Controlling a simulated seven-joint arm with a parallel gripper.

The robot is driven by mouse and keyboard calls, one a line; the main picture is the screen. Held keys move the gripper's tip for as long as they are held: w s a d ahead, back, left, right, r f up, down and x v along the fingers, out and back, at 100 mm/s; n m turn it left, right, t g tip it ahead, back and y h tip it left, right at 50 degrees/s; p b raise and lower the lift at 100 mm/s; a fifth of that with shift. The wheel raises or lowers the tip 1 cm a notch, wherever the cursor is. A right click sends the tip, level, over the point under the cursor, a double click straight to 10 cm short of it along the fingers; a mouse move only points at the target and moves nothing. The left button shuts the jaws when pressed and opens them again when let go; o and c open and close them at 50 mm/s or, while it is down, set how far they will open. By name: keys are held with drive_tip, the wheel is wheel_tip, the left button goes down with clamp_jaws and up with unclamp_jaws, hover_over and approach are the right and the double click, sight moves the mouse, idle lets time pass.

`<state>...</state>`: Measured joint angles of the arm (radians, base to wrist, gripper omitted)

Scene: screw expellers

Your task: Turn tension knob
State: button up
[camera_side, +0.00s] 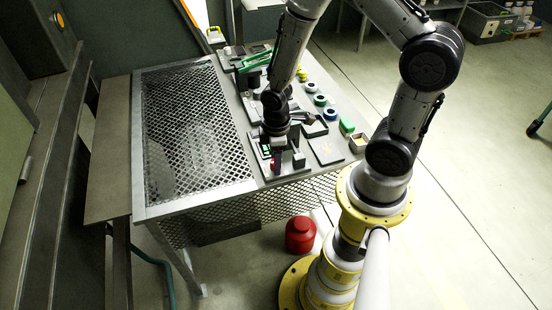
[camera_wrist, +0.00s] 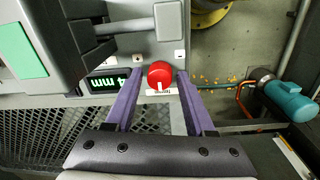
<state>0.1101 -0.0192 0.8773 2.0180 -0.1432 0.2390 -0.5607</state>
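The tension knob (camera_wrist: 160,75) is a round red knob with a white mark, beside a small label, on the grey panel. It shows in the wrist view between the two purple fingers of my gripper (camera_wrist: 157,80). The fingers are spread with a gap to the knob on both sides.
A grey block (camera_wrist: 170,20) and a metal rod (camera_wrist: 125,26) stand close above the knob in the wrist view. Mesh grating (camera_side: 190,130) covers the table's left. Green and blue rings (camera_side: 320,100) lie on the right. A red container (camera_side: 300,235) stands on the floor.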

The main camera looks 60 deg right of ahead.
clamp_jaws()
drive_tip(key=shift+m, duration=2.9)
drive_tip(key=shift+o, duration=1.5)
unclamp_jaws()
drive_tip(key=shift+r, duration=0.1)
